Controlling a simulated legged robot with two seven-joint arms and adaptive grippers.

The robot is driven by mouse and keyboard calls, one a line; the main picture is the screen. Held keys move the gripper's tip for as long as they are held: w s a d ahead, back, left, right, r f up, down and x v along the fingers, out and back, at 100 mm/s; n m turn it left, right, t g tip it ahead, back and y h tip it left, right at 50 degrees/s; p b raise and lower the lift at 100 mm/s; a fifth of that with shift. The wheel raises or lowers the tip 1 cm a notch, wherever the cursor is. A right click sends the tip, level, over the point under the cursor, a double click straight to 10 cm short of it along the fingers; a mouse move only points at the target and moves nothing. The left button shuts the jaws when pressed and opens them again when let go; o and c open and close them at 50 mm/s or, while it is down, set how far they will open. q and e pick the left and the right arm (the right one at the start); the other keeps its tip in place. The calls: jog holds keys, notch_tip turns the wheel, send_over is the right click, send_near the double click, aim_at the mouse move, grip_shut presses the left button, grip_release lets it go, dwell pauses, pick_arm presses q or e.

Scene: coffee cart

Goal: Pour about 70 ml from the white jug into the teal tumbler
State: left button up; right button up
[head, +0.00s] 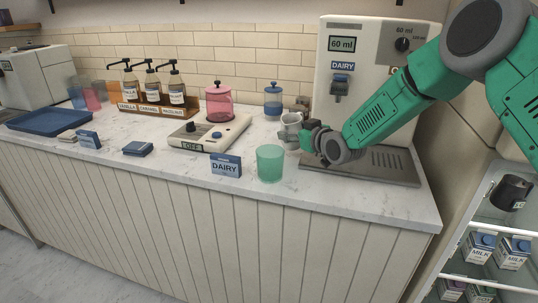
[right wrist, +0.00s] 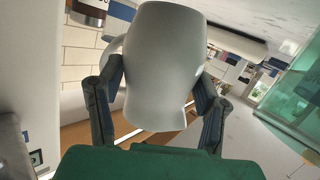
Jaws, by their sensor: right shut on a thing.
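The white jug (head: 291,127) is held by my right gripper (head: 309,136) over the right part of the counter. In the right wrist view the jug (right wrist: 168,65) fills the middle, with the two fingers of my right gripper (right wrist: 155,100) on either side of it. Its handle shows at the left there. The teal tumbler (head: 270,163) stands upright near the counter's front edge, just left of and in front of the jug. It also seems to show at the right of the wrist view (right wrist: 293,85). The jug's contents are hidden. My left gripper is out of view.
A milk dispenser (head: 352,85) with a drip tray (head: 375,168) stands behind my right arm. A DAIRY sign (head: 226,166) is left of the tumbler. A blue canister (head: 273,100) stands behind.

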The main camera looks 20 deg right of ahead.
aim_at(282, 118)
jog(key=shift+s+a+r+n+t, duration=0.2)
jog(key=shift+r+n+t, duration=0.2)
jog(key=shift+n, duration=0.1)
jog(key=r, duration=0.1)
jog(key=s+a+r+n+t+b, duration=0.1)
jog(key=a+r+n+b, duration=0.1)
jog(key=shift+s+t, duration=0.3)
jog(key=shift+t, duration=0.1)
jog(key=shift+s+a+r+n+t+y+b, duration=0.2)
jog(key=shift+r+n+t+b, duration=0.35)
jog(key=shift+n+b, duration=0.65)
jog(key=shift+s+a+r+n+t+y+b, duration=0.15)
jog(key=shift+r+n+t+b, duration=0.35)
jog(key=shift+n+b, duration=0.7)
jog(key=shift+f+n+t+b, duration=0.2)
jog(key=shift+n+t+b, duration=0.1)
jog(key=shift+b, duration=0.3)
jog(key=shift+f+n+t+y+b, duration=0.1)
jog(key=shift+n+t+y+b, duration=0.15)
jog(key=shift+n+y+b, duration=0.65)
